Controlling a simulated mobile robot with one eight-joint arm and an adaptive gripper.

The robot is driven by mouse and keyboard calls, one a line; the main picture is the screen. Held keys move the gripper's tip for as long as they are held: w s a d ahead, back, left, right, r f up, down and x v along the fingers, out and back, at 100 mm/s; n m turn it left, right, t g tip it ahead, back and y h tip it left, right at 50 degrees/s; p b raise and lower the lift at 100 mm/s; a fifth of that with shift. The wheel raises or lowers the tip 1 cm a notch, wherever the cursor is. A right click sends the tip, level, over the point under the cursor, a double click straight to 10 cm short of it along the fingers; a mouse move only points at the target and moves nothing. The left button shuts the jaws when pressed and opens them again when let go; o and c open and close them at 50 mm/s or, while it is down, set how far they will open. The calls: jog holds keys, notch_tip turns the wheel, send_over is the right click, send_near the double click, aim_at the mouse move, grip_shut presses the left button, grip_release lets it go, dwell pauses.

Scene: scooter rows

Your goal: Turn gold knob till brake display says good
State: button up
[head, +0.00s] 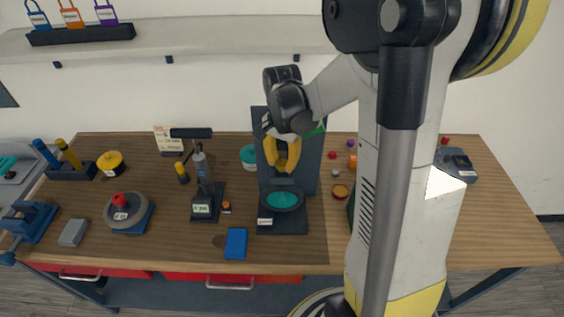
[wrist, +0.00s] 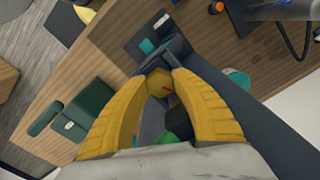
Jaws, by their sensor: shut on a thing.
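My gripper (head: 282,160) is low over the dark stand with an upright back panel (head: 310,165), its yellow fingers around a gold knob. In the wrist view my gripper (wrist: 159,84) is shut on the gold knob (wrist: 161,85), which has a red mark on its face. In the head view the fingers hide the knob. Below it, the stand has a round teal part (head: 283,199) and a white label (head: 265,222). A small pale display (head: 202,209) with green text is on the handlebar stand (head: 206,190) to the left. I cannot read its words.
A blue block (head: 236,243) lies at the front of the wooden bench (head: 180,250). A round weight with a red knob (head: 120,205) stands at left. My arm hides part of the right side.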

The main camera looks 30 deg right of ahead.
aim_at(281, 163)
jog(key=o, duration=1.2)
notch_tip(281, 163, up, 12)
jog(key=shift+a, duration=0.1)
jog(key=s+a+f+n+t+b, duration=0.3)
jog(key=s+a+f+n+b, duration=0.2)
jog(key=f+b, duration=0.3)
jog(key=s+a+f+n+t+b, duration=0.4)
jog(key=s+a+f+n+b, duration=0.2)
jog(key=a+f+n+b, duration=0.1)
jog(key=a+f+b, duration=0.1)
jog(key=b, duration=0.1)
jog(key=shift+a+f+n+b, duration=0.15)
jog(key=shift+f+n+b, duration=0.15)
jog(key=shift+n, duration=0.1)
